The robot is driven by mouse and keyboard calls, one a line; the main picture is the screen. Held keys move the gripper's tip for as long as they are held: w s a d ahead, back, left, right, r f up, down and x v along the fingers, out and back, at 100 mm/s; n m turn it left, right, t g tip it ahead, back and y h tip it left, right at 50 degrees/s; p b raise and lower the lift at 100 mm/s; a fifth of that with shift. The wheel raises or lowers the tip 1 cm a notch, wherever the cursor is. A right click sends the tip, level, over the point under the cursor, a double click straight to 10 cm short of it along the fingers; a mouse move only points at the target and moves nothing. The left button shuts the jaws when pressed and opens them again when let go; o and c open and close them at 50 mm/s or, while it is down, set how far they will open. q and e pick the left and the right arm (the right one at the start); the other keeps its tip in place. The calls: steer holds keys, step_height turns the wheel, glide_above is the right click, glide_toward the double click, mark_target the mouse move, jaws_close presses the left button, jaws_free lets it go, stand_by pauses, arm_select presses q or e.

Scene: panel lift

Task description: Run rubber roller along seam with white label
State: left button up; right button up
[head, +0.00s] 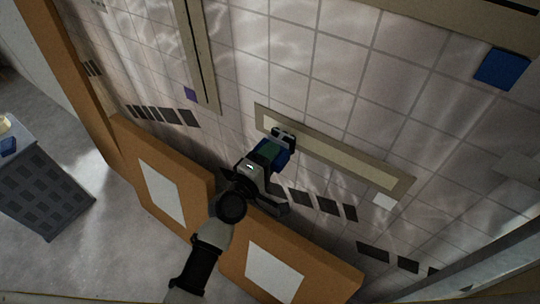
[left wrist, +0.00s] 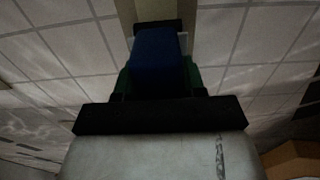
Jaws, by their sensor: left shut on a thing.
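My left gripper (head: 268,156) is shut on a roller (head: 287,152) with a blue body, in front of the tiled wall. The roller's blue body also shows in the left wrist view (left wrist: 159,50), with a dark bar at its far end. In the head view the roller's dark end overlaps the left part of a beige seam strip (head: 340,163). I cannot tell whether it touches the strip. A white label (head: 384,201) sits on the wall just below the strip's right end. My right gripper is not in view.
Another seam strip (head: 197,50) at upper left has a purple label (head: 190,94); a third at top right (head: 450,20) has a blue label (head: 501,69). Orange-brown panels (head: 215,262) with white sheets stand below. A grey crate-like stand (head: 45,195) is at far left.

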mark_target(262, 144)
arm_select(q)
steer(key=shift+x, duration=1)
steer(key=shift+w+a+b, duration=1.45)
steer(key=shift+w+a, duration=0.8)
steer(key=shift+a, duration=1.05)
steer(key=shift+s+d+r+p, duration=0.1)
steer(key=shift+s+d+p, duration=0.45)
steer(key=shift+d, duration=0.35)
steer(key=shift+s+d+p, duration=0.4)
steer(key=shift+s+d, duration=0.3)
steer(key=shift+d, duration=0.2)
steer(key=shift+s+d+r+p, duration=0.1)
steer(key=shift+s+d+p, duration=0.3)
steer(key=shift+d, duration=0.35)
steer(key=shift+s+d, duration=0.6)
steer(key=shift+d, duration=0.25)
